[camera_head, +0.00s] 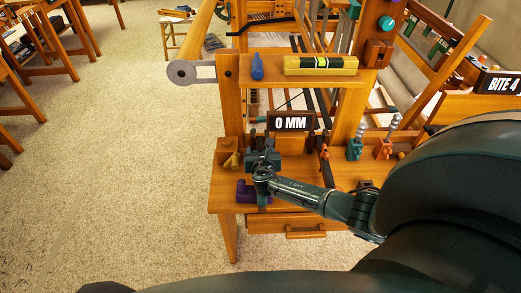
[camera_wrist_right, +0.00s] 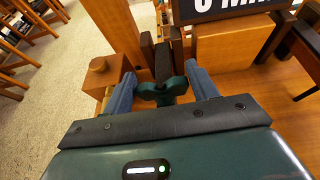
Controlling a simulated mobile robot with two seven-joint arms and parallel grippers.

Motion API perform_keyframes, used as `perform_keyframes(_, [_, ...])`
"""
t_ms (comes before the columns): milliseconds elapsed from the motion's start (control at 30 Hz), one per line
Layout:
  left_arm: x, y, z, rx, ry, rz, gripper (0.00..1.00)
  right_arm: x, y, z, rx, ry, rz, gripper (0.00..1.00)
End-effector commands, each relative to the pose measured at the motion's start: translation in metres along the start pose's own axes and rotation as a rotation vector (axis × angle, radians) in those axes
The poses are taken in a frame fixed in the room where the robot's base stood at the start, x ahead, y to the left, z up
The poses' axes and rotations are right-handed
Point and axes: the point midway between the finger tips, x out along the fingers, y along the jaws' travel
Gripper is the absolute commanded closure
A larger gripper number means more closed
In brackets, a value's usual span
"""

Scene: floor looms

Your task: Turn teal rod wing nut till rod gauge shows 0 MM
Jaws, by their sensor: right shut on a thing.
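The rod gauge (camera_head: 290,121) is a black plate that reads "0 MM" in white in the head view. Its lower edge also shows at the top of the right wrist view (camera_wrist_right: 230,8). The teal wing nut (camera_wrist_right: 163,91) sits between the two fingers of my right gripper (camera_wrist_right: 161,88) in the wrist view. The fingers are shut on its wings. In the head view my right gripper (camera_head: 263,162) is at the loom's front shelf, below and left of the gauge, and it hides the nut there. My left gripper is not in view.
A spirit level (camera_head: 320,65) and a blue bottle-shaped piece (camera_head: 257,67) stand on the beam above. Teal (camera_head: 355,149) and orange (camera_head: 383,149) pieces stand to the right. Carpet on the left is open.

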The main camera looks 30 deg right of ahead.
Motion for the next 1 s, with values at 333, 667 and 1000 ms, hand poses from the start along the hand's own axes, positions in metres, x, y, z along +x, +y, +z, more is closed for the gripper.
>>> perform_keyframes(333, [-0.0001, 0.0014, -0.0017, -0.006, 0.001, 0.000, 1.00, 0.0002, 0.0000, 0.0003, 0.021, 0.000, -0.047, 0.65])
perform_keyframes(667, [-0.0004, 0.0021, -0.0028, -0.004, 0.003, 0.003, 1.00, 0.0004, 0.0000, 0.0006, 0.021, -0.001, -0.046, 0.40])
perform_keyframes(1000, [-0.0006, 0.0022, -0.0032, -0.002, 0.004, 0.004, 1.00, 0.0003, -0.0001, 0.0006, 0.020, -0.001, -0.046, 0.20])
